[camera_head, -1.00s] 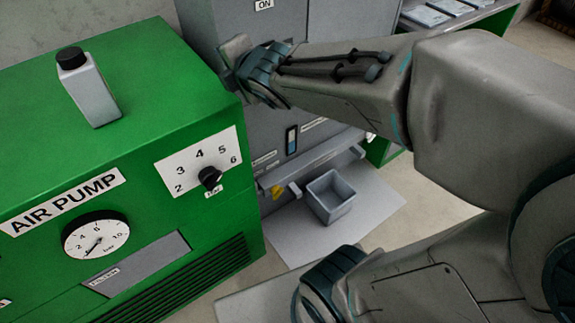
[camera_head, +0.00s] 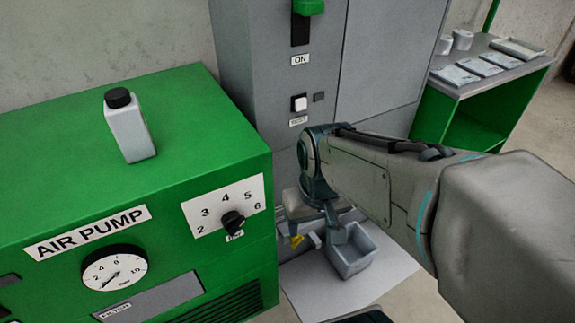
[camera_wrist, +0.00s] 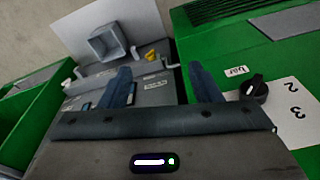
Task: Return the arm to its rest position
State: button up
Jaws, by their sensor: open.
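My gripper (camera_head: 322,228) is in front of the grey cabinet, right of the green air pump, pointing downward in the head view. In the wrist view my gripper (camera_wrist: 155,80) shows two blue-grey fingers spread apart with nothing between them. My arm reaches in from the right of the head view, bent at the wrist. No blue cable can be made out in these frames.
The green air pump (camera_head: 60,205) fills the left, with a bottle (camera_head: 130,130) on top and a black knob (camera_head: 232,221) on its front. A grey bin (camera_head: 350,255) stands on a pale sheet below my gripper. A green-framed shelf (camera_head: 465,130) stands at right.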

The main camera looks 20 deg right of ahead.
jog(key=shift+r, duration=0.1)
notch_tip(320, 180, up, 19)
jog(key=t+p, duration=0.1)
jog(key=p, duration=1.6)
jog(key=shift+a+f, duration=0.15)
jog(key=shift+f, duration=0.05)
